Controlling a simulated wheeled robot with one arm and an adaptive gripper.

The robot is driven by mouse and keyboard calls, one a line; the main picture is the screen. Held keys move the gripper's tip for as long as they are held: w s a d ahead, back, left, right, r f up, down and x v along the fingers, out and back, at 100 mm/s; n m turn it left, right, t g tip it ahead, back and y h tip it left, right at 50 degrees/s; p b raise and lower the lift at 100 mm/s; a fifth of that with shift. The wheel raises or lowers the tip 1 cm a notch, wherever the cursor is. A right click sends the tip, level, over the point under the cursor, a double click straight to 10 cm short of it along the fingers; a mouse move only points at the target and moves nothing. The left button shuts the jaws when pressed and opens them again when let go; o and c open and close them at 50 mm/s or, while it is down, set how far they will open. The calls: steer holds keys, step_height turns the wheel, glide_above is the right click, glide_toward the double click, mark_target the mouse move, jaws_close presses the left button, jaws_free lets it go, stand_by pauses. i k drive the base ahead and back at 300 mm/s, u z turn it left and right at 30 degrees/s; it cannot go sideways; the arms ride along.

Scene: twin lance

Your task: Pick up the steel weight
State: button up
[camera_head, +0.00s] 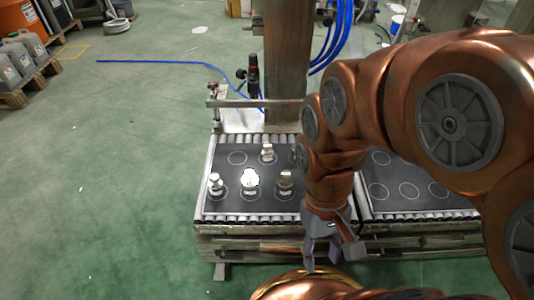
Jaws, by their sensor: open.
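Several small silvery, knobbed pieces stand upright on the black mat with white rings (232,206) of the left platform. One is at the back (267,152), one at the left (215,184), a bright, almost white one in the middle (250,180), and one at the right (285,180). They look like weights; I cannot tell which is the steel weight. My gripper (331,256) is open and seems empty, pointing down by the front right of this platform, apart from the pieces. My arm hides the mat's right part.
A second black mat with empty rings (408,176) lies to the right, behind my arm. A metal column (285,60) with a crossbar rises behind the left platform. A blue hose (165,63) lies on the green floor, which is mostly clear at left.

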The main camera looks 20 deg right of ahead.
mark_target(267, 155)
steer(key=z, duration=0.05)
steer(key=k, duration=1.1)
steer(key=u, duration=0.8)
steer(key=i, duration=1.3)
steer(key=z, duration=0.05)
